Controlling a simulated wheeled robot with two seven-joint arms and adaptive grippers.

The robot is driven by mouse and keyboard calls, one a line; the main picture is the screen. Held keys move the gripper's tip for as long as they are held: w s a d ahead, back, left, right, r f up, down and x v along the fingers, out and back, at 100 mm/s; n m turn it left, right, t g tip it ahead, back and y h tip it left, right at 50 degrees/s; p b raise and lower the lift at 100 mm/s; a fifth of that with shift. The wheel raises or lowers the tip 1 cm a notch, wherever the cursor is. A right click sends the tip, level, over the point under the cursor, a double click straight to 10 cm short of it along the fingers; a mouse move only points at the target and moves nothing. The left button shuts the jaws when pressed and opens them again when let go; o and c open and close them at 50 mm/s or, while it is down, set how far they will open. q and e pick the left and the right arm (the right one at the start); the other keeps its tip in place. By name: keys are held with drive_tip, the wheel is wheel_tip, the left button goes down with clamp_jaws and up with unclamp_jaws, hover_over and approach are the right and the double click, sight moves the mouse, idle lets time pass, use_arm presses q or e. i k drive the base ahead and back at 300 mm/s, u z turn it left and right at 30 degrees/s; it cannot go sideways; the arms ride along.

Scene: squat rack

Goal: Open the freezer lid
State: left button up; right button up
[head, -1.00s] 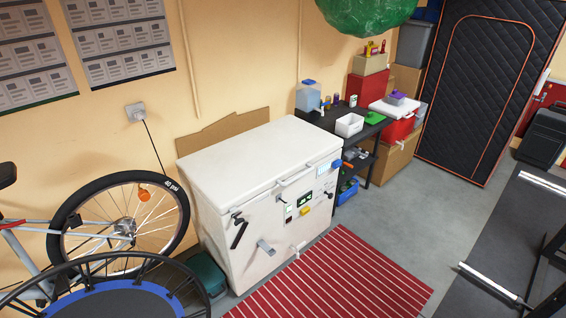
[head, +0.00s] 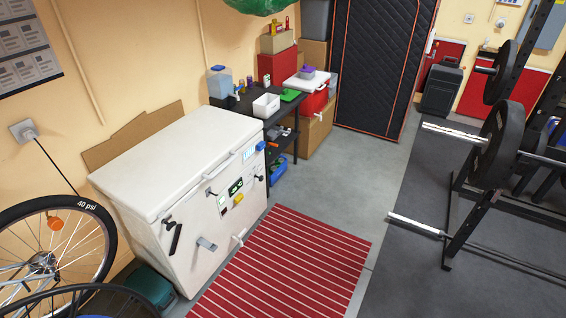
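The white chest freezer (head: 190,240) stands against the wall at the left of the head view. Its lid (head: 180,155) is flat and closed. A pale bar handle (head: 232,172) runs along the lid's front edge near the right end. The front panel carries a few small labels, dark clips and a small display. Neither of my grippers shows in the head view, so I cannot see their state or where they are relative to the freezer.
A red striped mat (head: 285,262) lies in front of the freezer. A bicycle wheel (head: 45,255) stands at the left. A dark shelf table (head: 262,115) with boxes is beyond the freezer. A squat rack (head: 490,150) stands at the right. Grey floor is free between.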

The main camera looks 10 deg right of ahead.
sight(147, 179)
drive_tip(key=z, duration=0.2)
drive_tip(key=i, duration=1.7)
drive_tip(key=u, duration=0.55)
